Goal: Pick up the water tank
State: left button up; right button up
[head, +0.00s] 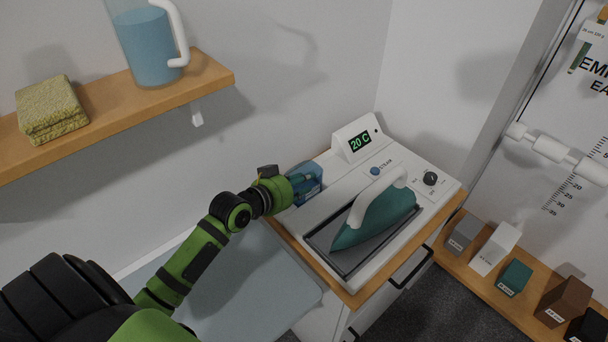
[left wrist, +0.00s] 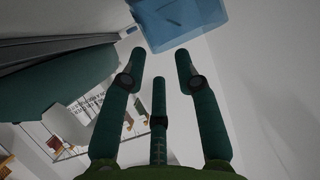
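The water tank (head: 312,193) is a small translucent blue box at the back left of the white ironing station, beside the display block. My left gripper (head: 303,181) reaches in from the left with its fingers at the tank and partly covers it. In the left wrist view the tank (left wrist: 180,18) lies just beyond the fingertips. The fingers of the left gripper (left wrist: 160,54) are spread apart with nothing between them. Whether a fingertip touches the tank I cannot tell. My right gripper is out of view.
A teal iron (head: 378,217) rests on the station (head: 287,222), right of the tank. The display (head: 360,142) reads 20 C. A wooden shelf (head: 205,75) above left holds a jug of blue water (head: 147,47) and a folded towel (head: 48,105). Labelled boxes (head: 515,277) stand lower right.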

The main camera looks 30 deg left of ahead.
aim_at(322, 174)
pick_arm(q)
jog(key=shift+w+d+f+p, duration=0.15)
jog(key=shift+w+d+p, duration=0.35)
jog(key=shift+w, duration=0.15)
jog(key=x, duration=0.4)
jog(key=shift+a+f+p, duration=0.3)
jog(key=shift+p, duration=0.1)
jog(key=shift+w, duration=0.15)
grip_shut()
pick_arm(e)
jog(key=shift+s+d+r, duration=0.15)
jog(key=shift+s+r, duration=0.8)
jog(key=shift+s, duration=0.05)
